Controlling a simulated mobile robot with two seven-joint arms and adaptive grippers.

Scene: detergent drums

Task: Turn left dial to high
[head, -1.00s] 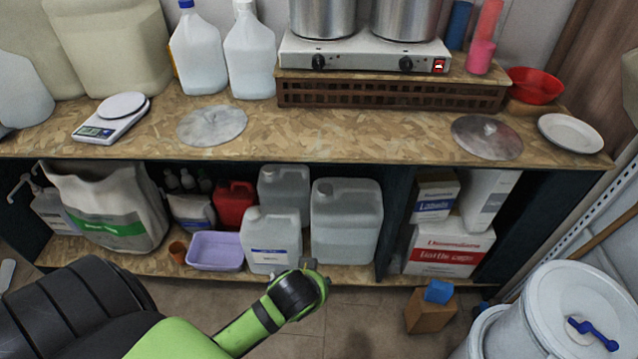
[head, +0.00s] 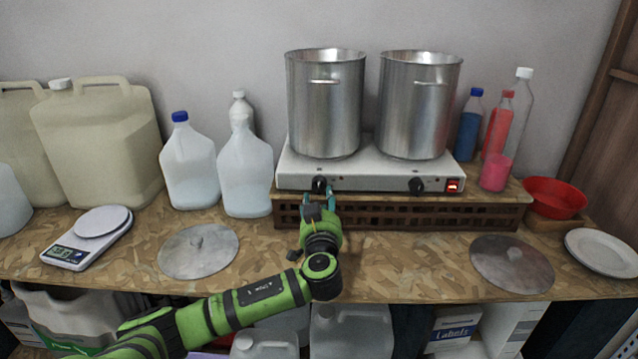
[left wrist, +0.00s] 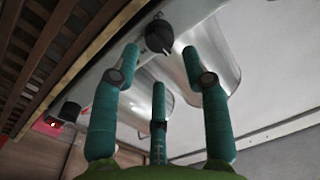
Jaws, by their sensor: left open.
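The hot plate (head: 366,178) is a white two-burner unit on a brown slatted crate. Its left dial (head: 319,185) is a black knob on the front face. The right dial (head: 416,186) is a similar black knob, beside a lit red switch (head: 454,186). My left gripper (head: 320,192) is open right in front of the left dial. In the left wrist view its teal fingers (left wrist: 155,75) are spread, with the left dial (left wrist: 159,36) just beyond and between their tips. I cannot tell whether they touch it. My right gripper is not in view.
Two steel pots (head: 326,105) stand on the hot plate. White jugs (head: 245,170) stand to its left, and bottles (head: 468,125) to its right. A metal lid (head: 198,250) lies left of my forearm. A digital scale (head: 90,238) sits farther left on the bench.

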